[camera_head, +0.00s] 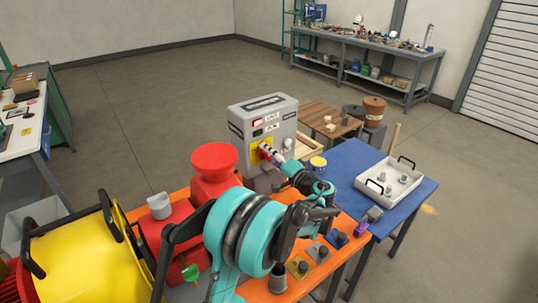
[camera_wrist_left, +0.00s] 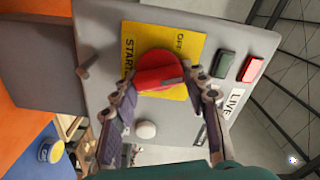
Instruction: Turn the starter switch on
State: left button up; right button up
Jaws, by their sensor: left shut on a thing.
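The grey starter box (camera_head: 240,125) stands upright at the back of the orange bench in the head view. Its red rotary switch (camera_wrist_left: 158,68) sits on a yellow plate (camera_wrist_left: 190,47) with the words OFF and START, seen turned sideways in the left wrist view. My left gripper (camera_wrist_left: 163,84) is shut on the switch, one finger on each side of its grip. In the head view my left gripper (camera_head: 268,154) is at the front face of the box and partly covers the switch. I cannot tell exactly which mark the switch points to. My right gripper is not in view.
The box face also has a red lamp (camera_wrist_left: 252,69), a green button (camera_wrist_left: 225,64) and a white knob (camera_wrist_left: 146,130). A red pump (camera_head: 213,170) and yellow guard (camera_head: 90,262) stand to the left. A blue table (camera_head: 385,218) with a white tray (camera_head: 392,190) is right.

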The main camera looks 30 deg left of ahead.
pick_arm(q)
jog(key=m, duration=0.4)
jog(key=shift+f, duration=0.1)
dwell(0.5)
jog(key=o, duration=1.2)
jog(key=v, duration=1.2)
jog(key=shift+f, duration=0.1)
